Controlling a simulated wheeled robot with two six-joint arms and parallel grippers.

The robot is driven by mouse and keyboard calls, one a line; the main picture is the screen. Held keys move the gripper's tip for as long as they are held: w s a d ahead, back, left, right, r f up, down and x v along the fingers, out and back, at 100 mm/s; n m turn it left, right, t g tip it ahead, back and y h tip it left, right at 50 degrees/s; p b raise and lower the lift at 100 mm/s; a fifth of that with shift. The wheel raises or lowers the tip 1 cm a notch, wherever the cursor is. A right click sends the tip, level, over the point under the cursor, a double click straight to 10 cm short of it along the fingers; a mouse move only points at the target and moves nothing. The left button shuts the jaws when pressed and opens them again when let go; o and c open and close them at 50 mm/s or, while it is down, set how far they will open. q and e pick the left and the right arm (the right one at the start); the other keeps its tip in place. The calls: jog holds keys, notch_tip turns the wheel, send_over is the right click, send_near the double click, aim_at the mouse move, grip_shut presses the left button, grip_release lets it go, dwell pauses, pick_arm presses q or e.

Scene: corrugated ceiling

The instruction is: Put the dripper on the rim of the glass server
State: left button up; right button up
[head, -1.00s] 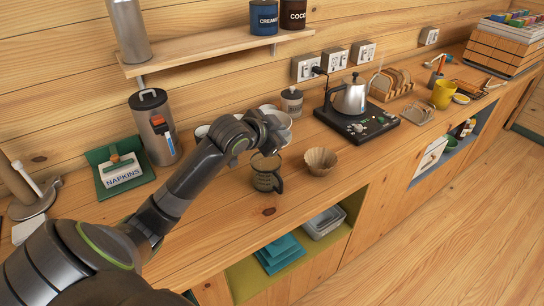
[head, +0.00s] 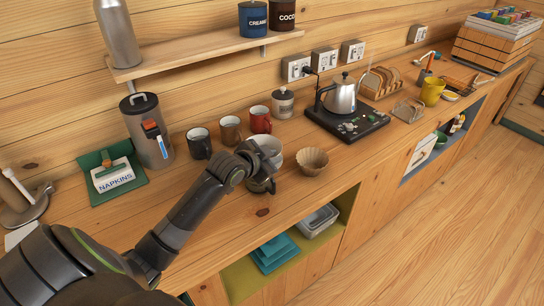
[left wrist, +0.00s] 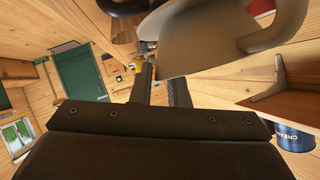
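The white dripper (head: 270,147) is at my left gripper (head: 256,168) in the head view, over the glass server (head: 263,187). The server is a dark see-through jug on the counter, mostly hidden by the gripper and dripper. In the left wrist view the dripper (left wrist: 215,38) looms large and pale with a looped handle at its right. The fingers (left wrist: 162,85) are nearly closed against its near edge, with a narrow gap between them. Whether the dripper touches the server's rim cannot be told. My right gripper is out of view.
A fluted paper filter (head: 313,161) stands just right of the server. Black, brown and red mugs (head: 230,130) stand behind. A kettle (head: 341,97) on a black base (head: 347,122) is farther right. The counter's front edge (head: 280,215) is close in front.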

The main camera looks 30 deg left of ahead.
pick_arm(q)
jog(key=shift+o, duration=1.3)
jog(key=shift+r, duration=0.15)
jog(key=shift+s+r, duration=0.2)
jog(key=shift+s, duration=0.4)
jog(key=b+v, duration=0.1)
jog(key=v, duration=0.9)
jog(key=shift+s+r, duration=0.25)
jog(key=shift+s, duration=0.05)
jog(key=shift+a, duration=0.1)
